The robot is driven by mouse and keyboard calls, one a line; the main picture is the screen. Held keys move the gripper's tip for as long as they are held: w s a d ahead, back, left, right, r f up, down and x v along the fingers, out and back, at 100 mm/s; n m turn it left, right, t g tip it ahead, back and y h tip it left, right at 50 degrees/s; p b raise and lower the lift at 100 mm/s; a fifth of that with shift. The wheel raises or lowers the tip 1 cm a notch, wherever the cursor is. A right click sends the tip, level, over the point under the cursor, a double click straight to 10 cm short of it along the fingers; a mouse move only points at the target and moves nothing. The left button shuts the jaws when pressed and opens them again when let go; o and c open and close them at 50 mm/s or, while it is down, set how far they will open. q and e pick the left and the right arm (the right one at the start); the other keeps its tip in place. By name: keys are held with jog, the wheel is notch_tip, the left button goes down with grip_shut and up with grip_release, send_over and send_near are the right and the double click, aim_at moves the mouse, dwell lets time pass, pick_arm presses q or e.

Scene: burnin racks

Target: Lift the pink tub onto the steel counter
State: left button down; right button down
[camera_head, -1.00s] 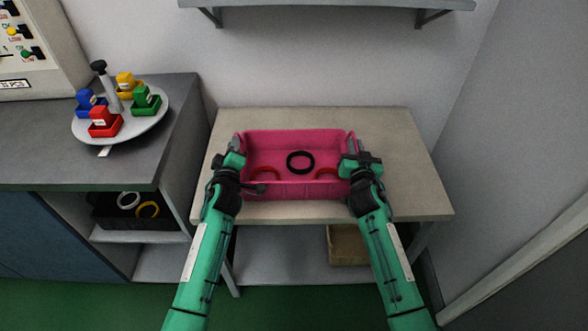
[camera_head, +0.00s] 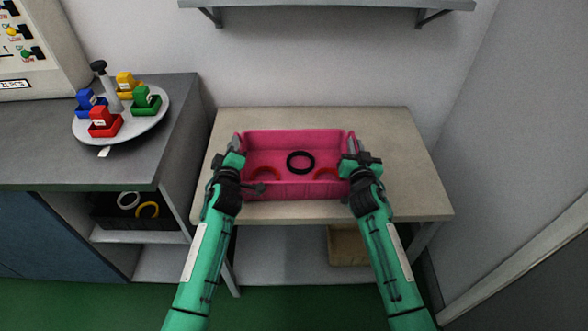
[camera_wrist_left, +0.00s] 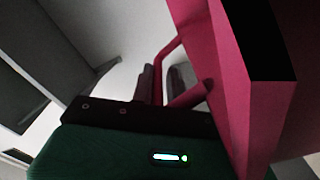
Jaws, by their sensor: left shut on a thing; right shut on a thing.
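The pink tub (camera_head: 295,192) is at the middle of the beige-topped table, level, with a black ring (camera_head: 300,162) and red rings (camera_head: 265,174) inside. Whether its base touches the tabletop cannot be told. My left gripper (camera_head: 238,146) is shut on the tub's left end, and my right gripper (camera_head: 351,147) is shut on its right end. In the left wrist view, the tub's handle (camera_wrist_left: 172,62) runs between the fingers beside the pink wall. A dark grey counter (camera_head: 40,150), perhaps the steel one, stands to the left.
A round white stand (camera_head: 133,126) with blue, yellow, green and red blocks is on the grey counter. The beige tabletop (camera_head: 410,185) is clear around the tub. A grey shelf (camera_head: 330,4) hangs above on the wall. A brown box (camera_head: 346,246) sits on the table's lower shelf.

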pick_arm(q)
jog(key=shift+d+r, duration=0.3)
pick_arm(e)
jog(key=shift+a+r, duration=0.15)
jog(key=shift+a, duration=0.2)
